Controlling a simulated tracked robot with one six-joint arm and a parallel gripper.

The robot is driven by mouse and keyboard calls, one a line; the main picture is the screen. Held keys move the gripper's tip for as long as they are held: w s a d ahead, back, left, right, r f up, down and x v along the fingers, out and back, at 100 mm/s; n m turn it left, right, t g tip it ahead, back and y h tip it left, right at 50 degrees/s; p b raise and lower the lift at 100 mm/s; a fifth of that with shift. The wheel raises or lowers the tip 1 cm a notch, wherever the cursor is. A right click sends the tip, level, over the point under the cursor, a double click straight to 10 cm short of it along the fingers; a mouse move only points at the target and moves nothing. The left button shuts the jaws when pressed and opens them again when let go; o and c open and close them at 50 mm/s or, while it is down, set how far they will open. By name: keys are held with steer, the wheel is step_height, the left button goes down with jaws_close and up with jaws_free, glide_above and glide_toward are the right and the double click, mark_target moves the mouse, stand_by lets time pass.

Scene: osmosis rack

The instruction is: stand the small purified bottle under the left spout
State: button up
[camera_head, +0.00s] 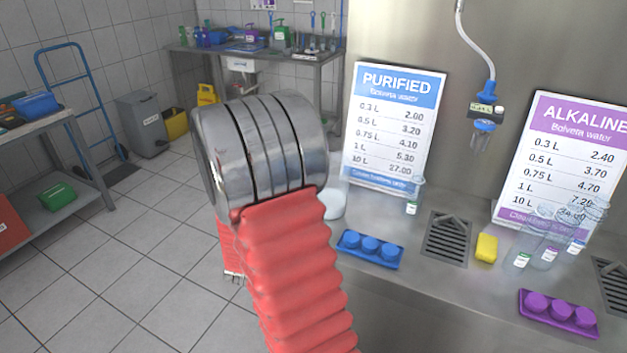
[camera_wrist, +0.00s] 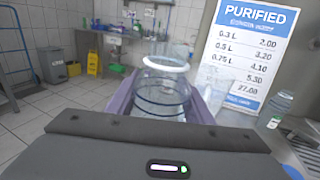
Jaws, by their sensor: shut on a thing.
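In the wrist view my gripper (camera_wrist: 163,88) is shut on a clear bottle (camera_wrist: 160,101) with ringed walls, held between its purple-grey fingers. No label shows on this bottle. In the head view my own arm hides the gripper and the held bottle. The left spout (camera_head: 484,127) is blue and hangs from a white hose, with a drain grate (camera_head: 447,238) in the counter below it. The grate is bare. My arm is to the left of the spout. Another clear bottle with a green-marked label (camera_head: 413,197) stands by the PURIFIED sign (camera_head: 394,128).
A blue holder with round caps (camera_head: 370,250) lies left of the grate, and a yellow sponge (camera_head: 487,248) lies right of it. Several clear labelled bottles stand near the ALKALINE sign (camera_head: 567,150). A purple cap holder (camera_head: 558,314) is at the front right.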

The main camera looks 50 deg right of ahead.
steer(key=w+a+f+n+t+y, duration=0.1)
steer(key=w+a+n+t+y, duration=0.1)
steer(key=a, duration=0.9)
steer(key=w+a+f+n+t+y, duration=0.2)
steer(key=w+a+n+t+y, duration=0.1)
steer(key=a, duration=0.9)
steer(key=w+a+f+n+t+y, duration=0.1)
steer(key=w+a+n+t+y, duration=0.1)
steer(key=a, duration=0.9)
steer(key=n+y, duration=0.1)
steer(key=y, duration=0.1)
steer(key=shift+w+a+f+y, duration=0.2)
steer(key=shift+w+a+y, duration=0.15)
steer(key=shift+w+y, duration=0.05)
steer(key=shift+d, duration=0.1)
steer(key=shift+d+h, duration=0.3)
steer(key=shift+d, duration=0.5)
steer(key=shift+s, duration=0.15)
